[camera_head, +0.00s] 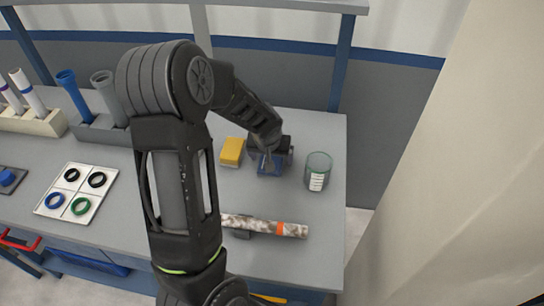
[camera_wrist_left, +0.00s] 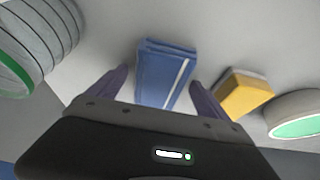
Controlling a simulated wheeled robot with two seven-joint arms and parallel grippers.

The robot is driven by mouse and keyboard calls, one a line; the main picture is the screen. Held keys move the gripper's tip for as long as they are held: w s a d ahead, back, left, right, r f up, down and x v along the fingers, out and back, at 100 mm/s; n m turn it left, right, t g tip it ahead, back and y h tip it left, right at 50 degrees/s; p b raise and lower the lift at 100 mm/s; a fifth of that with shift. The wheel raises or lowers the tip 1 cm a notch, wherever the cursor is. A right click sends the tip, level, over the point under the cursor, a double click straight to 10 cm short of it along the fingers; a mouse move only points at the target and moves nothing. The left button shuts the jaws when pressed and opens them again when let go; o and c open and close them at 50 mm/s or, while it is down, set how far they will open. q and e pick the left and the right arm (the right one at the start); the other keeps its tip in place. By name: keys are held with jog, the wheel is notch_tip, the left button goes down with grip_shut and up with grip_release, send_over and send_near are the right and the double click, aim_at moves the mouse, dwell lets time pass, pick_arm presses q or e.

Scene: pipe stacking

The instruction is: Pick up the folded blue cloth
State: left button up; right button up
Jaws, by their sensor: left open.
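The folded blue cloth (camera_head: 268,170) lies on the grey bench top in the head view, left of a clear beaker. In the left wrist view the cloth (camera_wrist_left: 163,72) shows as a blue folded block with a pale stripe. My left gripper (camera_head: 270,157) reaches over the cloth and partly covers it in the head view. Its two dark fingers are open in the left wrist view (camera_wrist_left: 159,80), one on each side of the cloth, with gaps visible. I cannot tell how far above the bench the fingertips are. My right gripper is not in view.
A yellow block (camera_head: 232,151) lies close left of the cloth. A beaker (camera_head: 318,171) stands to its right. A mottled pipe with an orange band (camera_head: 280,228) lies nearer the front. A white tray with rings (camera_head: 76,191) is at left. A round green-and-white object (camera_wrist_left: 299,120) shows in the wrist view.

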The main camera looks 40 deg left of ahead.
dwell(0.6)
pick_arm(q)
jog(key=c, duration=1.5)
jog(key=shift+o, duration=0.2)
jog(key=shift+r, duration=0.1)
notch_tip(320, 180, up, 10)
jog(key=o, duration=0.8)
jog(key=shift+f, duration=0.2)
jog(key=c, duration=0.6)
